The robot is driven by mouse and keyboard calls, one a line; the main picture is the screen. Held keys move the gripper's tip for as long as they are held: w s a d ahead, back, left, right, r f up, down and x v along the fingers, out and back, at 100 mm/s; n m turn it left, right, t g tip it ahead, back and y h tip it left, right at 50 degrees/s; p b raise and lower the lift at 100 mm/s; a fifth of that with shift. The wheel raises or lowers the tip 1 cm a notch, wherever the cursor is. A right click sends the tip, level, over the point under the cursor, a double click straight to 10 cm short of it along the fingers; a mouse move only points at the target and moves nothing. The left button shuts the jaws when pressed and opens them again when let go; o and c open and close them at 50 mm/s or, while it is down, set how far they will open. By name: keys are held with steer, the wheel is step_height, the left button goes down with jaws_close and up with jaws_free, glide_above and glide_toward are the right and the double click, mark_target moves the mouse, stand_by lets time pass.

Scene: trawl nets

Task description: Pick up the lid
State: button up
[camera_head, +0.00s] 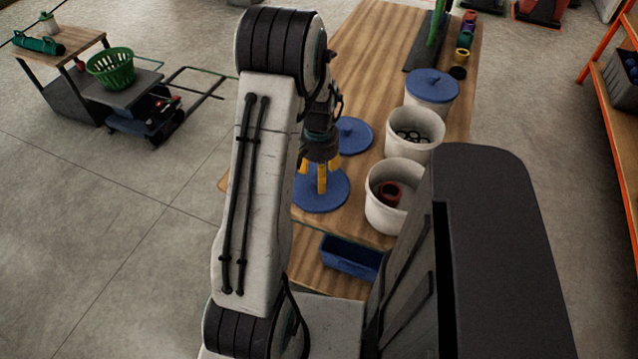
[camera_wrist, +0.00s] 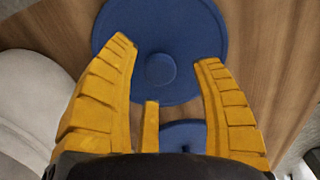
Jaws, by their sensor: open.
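A round blue lid (camera_head: 318,203) with a central knob lies flat on the wooden table. My gripper (camera_head: 320,178) points down over it with yellow fingers spread open and empty. In the wrist view the lid (camera_wrist: 162,22) and its knob (camera_wrist: 160,71) show between and beyond the fingers (camera_wrist: 167,52). Whether the fingertips touch the lid cannot be told. A second blue lid (camera_head: 354,136) lies flat farther back, partly hidden by my wrist; it also shows at the bottom of the wrist view (camera_wrist: 183,136). A third blue lid (camera_head: 432,83) sits on a white bucket.
To the right stand a white bucket (camera_head: 372,208) holding a reddish item, one (camera_head: 425,143) holding dark rings, and the lidded one (camera_head: 431,106). A blue bin (camera_head: 350,262) is nearer me. A cart with a green basket (camera_head: 110,68) stands far left. An orange shelf is at right.

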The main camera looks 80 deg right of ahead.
steer(key=shift+f, duration=0.85)
steer(key=c, duration=1.1)
